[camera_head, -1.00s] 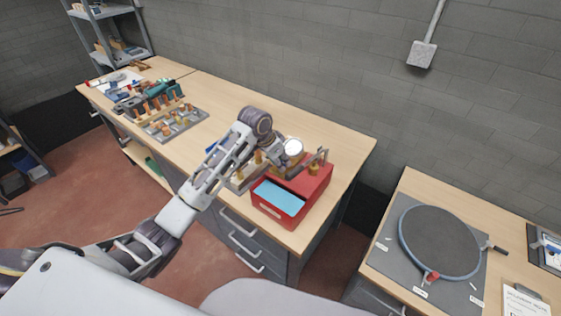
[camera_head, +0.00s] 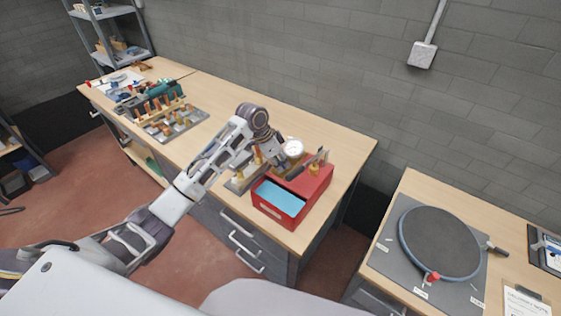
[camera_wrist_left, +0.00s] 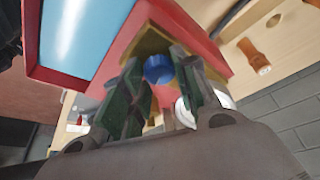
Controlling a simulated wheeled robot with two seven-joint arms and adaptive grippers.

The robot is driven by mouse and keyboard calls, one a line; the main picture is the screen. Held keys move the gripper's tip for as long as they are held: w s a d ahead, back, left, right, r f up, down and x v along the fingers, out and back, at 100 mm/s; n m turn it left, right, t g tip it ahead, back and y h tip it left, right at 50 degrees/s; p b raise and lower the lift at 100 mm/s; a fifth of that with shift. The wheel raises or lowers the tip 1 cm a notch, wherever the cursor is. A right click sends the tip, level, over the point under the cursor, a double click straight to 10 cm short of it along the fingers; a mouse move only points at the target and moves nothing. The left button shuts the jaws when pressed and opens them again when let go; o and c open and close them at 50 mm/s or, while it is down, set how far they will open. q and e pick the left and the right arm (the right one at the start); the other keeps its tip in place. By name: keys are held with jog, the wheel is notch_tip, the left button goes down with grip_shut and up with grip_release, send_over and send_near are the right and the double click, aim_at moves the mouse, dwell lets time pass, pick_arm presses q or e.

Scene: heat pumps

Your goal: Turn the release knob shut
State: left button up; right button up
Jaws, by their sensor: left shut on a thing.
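The red tester box (camera_head: 318,184) with a light blue panel (camera_head: 279,197) stands at the near right corner of the workbench. My left gripper (camera_head: 298,170) is over the back of this box, beside the round white gauge (camera_head: 293,148). In the left wrist view the blue release knob (camera_wrist_left: 158,68) sits between the two dark green fingers of my left gripper (camera_wrist_left: 160,80). The fingers are shut on it, and they hide its lower part. The red box also shows in the left wrist view (camera_wrist_left: 115,45). My right gripper is not in view.
A brass fitting (camera_head: 314,169) stands on the box close to my left gripper. A tray of wooden-handled parts (camera_head: 180,125) lies further left on the bench. A separate table at right holds a round dark plate (camera_head: 440,241).

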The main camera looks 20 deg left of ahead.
pick_arm(q)
jog(key=o, duration=1)
jog(key=v, duration=1.2)
jog(key=shift+w+r, duration=0.1)
